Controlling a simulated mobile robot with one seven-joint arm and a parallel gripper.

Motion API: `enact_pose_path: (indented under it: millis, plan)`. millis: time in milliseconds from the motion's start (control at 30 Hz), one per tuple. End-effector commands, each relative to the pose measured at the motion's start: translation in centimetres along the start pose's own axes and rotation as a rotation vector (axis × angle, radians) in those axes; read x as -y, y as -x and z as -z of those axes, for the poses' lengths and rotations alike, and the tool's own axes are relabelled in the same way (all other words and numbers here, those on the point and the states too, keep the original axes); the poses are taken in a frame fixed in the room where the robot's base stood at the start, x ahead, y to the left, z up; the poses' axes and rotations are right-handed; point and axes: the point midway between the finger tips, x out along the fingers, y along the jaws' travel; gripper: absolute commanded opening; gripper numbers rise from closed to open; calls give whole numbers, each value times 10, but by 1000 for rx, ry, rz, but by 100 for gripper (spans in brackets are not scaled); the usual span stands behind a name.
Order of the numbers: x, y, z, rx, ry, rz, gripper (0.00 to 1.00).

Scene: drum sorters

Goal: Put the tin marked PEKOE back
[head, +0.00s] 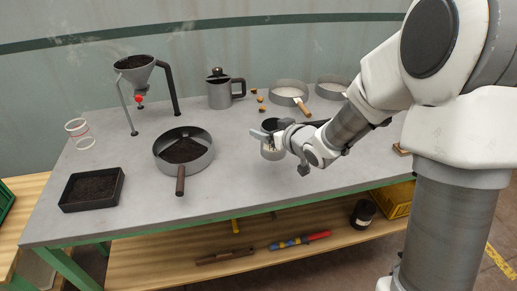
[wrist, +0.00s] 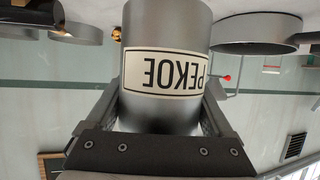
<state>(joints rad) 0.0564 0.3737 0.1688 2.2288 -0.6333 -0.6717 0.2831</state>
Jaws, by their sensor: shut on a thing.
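The tin marked PEKOE (wrist: 165,110) is a grey metal cylinder with a white label. It fills the middle of the wrist view, where its label reads upside down. My gripper (wrist: 160,103) is shut on it, with one dark finger along each side. In the head view the tin (head: 272,154) is near the front middle of the table, partly hidden by my gripper (head: 272,138). It looks about upright. I cannot tell whether its base touches the table.
On the grey table (head: 230,200) stand a handled pan of dark leaves (head: 197,162), a black tray (head: 68,204), a funnel stand (head: 170,88), a jug (head: 219,93), pale-filled pans (head: 290,86) and a white cup (head: 77,142). A lower shelf (head: 160,268) holds a dark tin (head: 363,213) and tools.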

Motion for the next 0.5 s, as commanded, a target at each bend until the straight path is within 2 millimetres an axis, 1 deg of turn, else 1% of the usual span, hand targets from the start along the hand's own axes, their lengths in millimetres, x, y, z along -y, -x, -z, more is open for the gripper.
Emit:
enact_pose_path:
  millis: [33,100,200,367,500]
  plan:
    - [5,-15,-6,0,1,4,25]
    - [9,-29,-7,0,0,4,25]
    - [12,-42,-8,0,1,2,25]
    - [15,-51,-11,0,0,1,25]
    - [14,-57,-27,2,0,0,25]
